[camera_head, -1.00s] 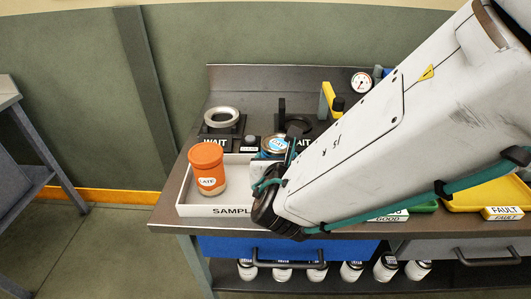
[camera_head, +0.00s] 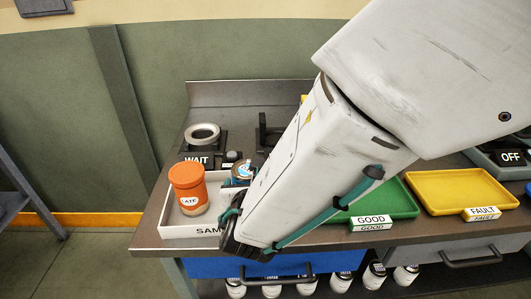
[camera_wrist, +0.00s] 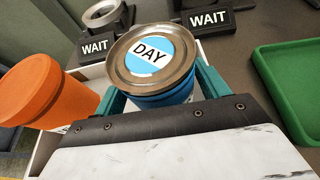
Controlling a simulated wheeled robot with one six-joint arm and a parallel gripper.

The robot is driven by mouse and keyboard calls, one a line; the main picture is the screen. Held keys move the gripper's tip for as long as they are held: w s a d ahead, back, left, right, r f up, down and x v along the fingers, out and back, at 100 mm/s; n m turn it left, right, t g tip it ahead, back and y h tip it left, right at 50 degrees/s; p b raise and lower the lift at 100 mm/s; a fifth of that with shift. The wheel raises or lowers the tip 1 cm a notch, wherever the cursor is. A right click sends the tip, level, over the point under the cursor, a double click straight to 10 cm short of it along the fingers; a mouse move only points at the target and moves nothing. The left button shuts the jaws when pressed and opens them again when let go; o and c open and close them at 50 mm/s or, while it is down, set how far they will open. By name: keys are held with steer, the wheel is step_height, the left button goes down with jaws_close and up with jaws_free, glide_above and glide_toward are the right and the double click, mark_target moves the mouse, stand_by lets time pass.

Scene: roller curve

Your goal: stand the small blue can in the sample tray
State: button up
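The small blue can (camera_wrist: 165,98), with a metal lid and a "DAY" label, is between the teal fingers of my gripper (camera_wrist: 160,88) in the wrist view. The fingers touch its sides. In the head view the can's top (camera_head: 243,170) shows over the right part of the white sample tray (camera_head: 172,232), beside my arm. The can looks upright. Its base is hidden, so I cannot tell whether it touches the tray floor. My forearm covers the tray's right side.
An orange "LATE" jar (camera_head: 187,188) stands in the tray's left part, left of the can. Behind are "WAIT" stations, one with a metal ring (camera_head: 203,133). A green "GOOD" tray (camera_head: 385,203) and yellow "FAULT" tray (camera_head: 460,193) lie to the right.

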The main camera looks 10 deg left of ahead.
steer(key=shift+o, duration=0.7)
steer(key=shift+r, duration=0.1)
